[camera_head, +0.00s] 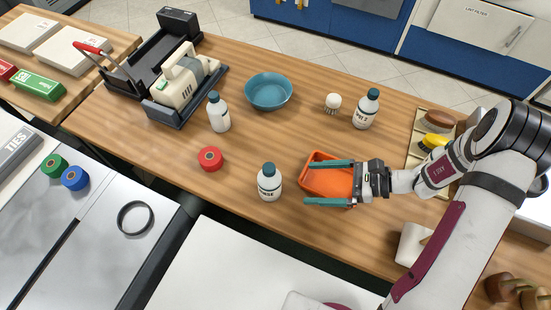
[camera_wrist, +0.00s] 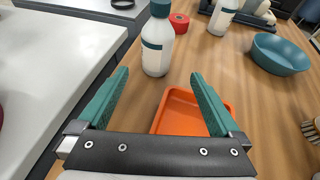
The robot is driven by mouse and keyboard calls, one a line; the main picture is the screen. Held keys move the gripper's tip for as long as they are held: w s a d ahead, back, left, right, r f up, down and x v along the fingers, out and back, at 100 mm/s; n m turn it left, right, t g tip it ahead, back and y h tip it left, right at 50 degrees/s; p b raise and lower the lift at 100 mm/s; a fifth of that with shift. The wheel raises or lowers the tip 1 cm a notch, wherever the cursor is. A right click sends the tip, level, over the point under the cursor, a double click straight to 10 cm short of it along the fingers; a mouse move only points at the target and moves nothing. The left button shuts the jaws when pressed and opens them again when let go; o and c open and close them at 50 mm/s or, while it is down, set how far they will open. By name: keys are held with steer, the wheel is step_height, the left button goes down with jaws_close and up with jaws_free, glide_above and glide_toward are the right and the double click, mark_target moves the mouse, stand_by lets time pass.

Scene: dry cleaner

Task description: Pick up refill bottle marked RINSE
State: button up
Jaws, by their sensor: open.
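The RINSE bottle (camera_head: 269,184) is white with a dark teal cap and stands upright near the table's front edge; the end of its label, "NSE", is readable in the head view. In the wrist view the bottle (camera_wrist: 157,45) stands ahead of my gripper, between the lines of the two fingers and beyond their tips. My gripper (camera_head: 329,182) is open and empty, its teal fingers pointing left toward the bottle, with a gap left between. The fingers are over or beside an orange tray (camera_head: 318,186), which also shows below them in the wrist view (camera_wrist: 182,112).
Two similar white bottles stand farther back, one at left (camera_head: 219,113) and one at right (camera_head: 366,109). A red roll (camera_head: 210,158) lies left of the RINSE bottle. A teal bowl (camera_head: 268,91) and a brush (camera_head: 333,103) stand behind. Bare wood lies between these.

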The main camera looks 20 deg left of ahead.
mark_target(270, 181)
steer(key=x, duration=0.5)
steer(key=r+x, duration=0.1)
steer(key=x, duration=0.8)
steer(key=shift+s+a, duration=0.45)
steer(key=shift+a, duration=0.1)
jaws_close()
